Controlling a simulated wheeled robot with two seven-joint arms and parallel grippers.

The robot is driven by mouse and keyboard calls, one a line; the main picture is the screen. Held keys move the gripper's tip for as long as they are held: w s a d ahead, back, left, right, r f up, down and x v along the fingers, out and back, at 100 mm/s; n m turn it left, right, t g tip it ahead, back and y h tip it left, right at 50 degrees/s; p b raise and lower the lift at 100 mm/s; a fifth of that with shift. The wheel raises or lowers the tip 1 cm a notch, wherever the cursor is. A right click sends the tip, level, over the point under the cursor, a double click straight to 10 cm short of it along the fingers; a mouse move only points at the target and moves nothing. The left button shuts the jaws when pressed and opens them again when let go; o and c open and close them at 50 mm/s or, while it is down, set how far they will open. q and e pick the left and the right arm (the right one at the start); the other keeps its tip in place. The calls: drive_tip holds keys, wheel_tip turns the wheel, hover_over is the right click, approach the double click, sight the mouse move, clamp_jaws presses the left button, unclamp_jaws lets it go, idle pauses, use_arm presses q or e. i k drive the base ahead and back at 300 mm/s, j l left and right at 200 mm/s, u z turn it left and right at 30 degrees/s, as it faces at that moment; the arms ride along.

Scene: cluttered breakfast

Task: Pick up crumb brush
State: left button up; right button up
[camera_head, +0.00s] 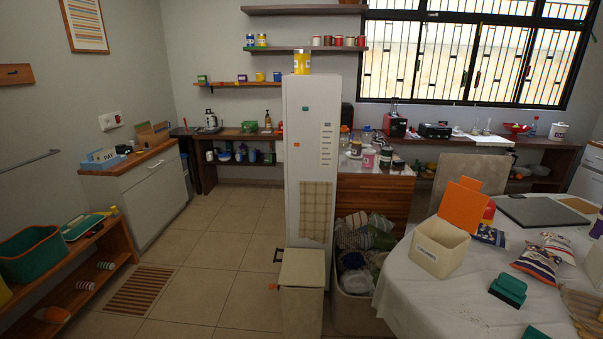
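I cannot make out a crumb brush with certainty in the head view. A dark green blocky object (508,289) lies on the white-covered round table (408,284) at the right; I cannot tell whether it is a brush. Another small green thing (535,333) is cut off by the bottom edge of the picture. Neither of my grippers shows in the view.
On the table stand a cream box (439,246) with an orange lid (459,206), patterned packets (537,263) and a dark flat board (541,211). A white column (307,151), a lidded bin (302,302) and a full bin (352,310) stand left of it. Tiled floor (215,256) is open further left.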

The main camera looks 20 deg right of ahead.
sight(511, 289)
drive_tip(key=i+j+z, duration=0.1)
drive_tip(key=i+z, duration=0.35)
drive_tip(key=i+j+z, duration=0.2)
drive_tip(key=i+z, duration=0.15)
drive_tip(key=z, duration=0.15)
drive_tip(key=i+j+z, duration=0.6)
drive_tip(key=j+z, duration=0.3)
drive_tip(key=l, duration=0.1)
